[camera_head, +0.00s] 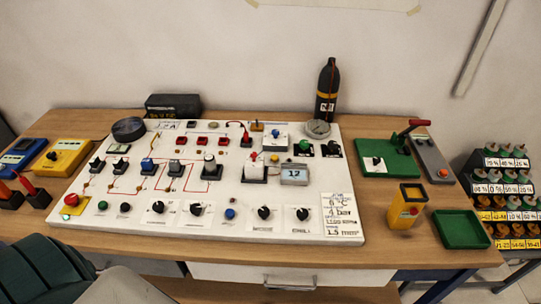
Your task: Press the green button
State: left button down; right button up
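A small round green button (102,205) sits in the front row of the white panel (290,212), near its left end. Neither of my grippers is in view, and nothing covers the green button.
Knobs, switches and a small display (295,175) crowd the panel. A dark cylinder (328,90) stands behind it. Yellow (63,157) and blue meters lie left; a green tray (461,229) and yellow device (407,207) stand right. A dark ribbed shape (40,272) fills the lower left.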

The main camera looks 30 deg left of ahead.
aim_at(103, 205)
jog(key=u, duration=1.35)
jog(key=k, duration=0.05)
